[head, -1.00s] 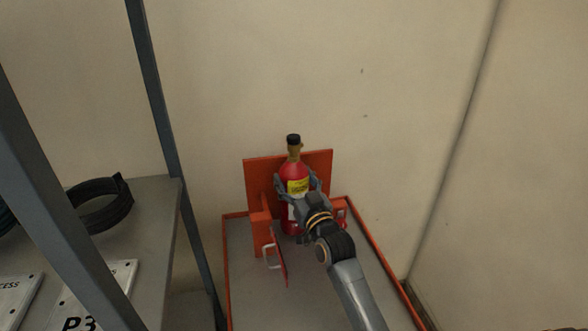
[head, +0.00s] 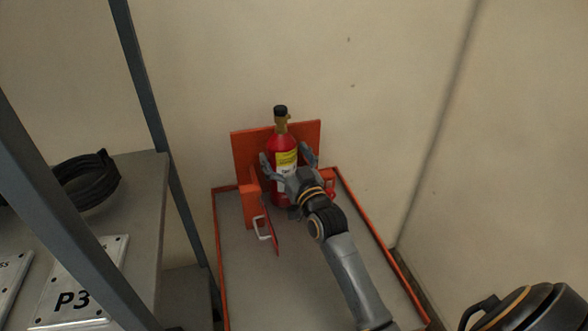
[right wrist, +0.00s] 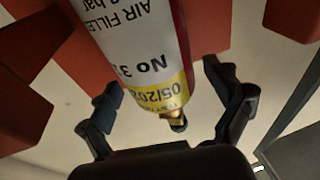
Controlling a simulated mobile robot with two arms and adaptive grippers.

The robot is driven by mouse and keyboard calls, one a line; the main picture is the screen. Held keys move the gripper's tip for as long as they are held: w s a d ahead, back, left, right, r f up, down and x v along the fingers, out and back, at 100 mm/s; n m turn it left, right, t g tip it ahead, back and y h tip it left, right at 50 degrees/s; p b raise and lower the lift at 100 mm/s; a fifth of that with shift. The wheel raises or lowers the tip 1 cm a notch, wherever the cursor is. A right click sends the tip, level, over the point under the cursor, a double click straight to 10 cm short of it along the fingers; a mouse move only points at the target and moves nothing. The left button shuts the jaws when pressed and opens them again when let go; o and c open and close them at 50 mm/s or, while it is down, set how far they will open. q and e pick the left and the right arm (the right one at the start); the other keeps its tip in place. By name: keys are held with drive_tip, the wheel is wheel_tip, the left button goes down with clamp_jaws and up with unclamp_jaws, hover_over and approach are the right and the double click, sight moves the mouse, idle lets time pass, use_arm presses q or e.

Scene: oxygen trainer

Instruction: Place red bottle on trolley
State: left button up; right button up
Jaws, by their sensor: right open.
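The red bottle (head: 282,142), with a yellow and white label and a brass and black top, stands upright within the orange bracket (head: 246,150) on the trolley (head: 300,270). In the right wrist view the bottle (right wrist: 150,60) shows its label close up. My right gripper (head: 288,158) is open, with its fingers spread on either side of the bottle and a gap showing. Its fingers also show in the right wrist view (right wrist: 168,100). The bottle's base is partly hidden by the gripper. My left gripper is not in view.
A red flap with a white handle (head: 262,229) hangs open at the bracket's left front. A grey shelf (head: 140,210) with a dark post stands left, holding a black coil (head: 88,182) and a P3 plate (head: 85,285). Walls close off the back and right.

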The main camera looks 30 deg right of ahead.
drive_tip(key=s+f+b, duration=0.1)
drive_tip(key=s, duration=0.9)
drive_tip(key=shift+s+a+f, duration=0.3)
drive_tip(key=shift+a, duration=0.15)
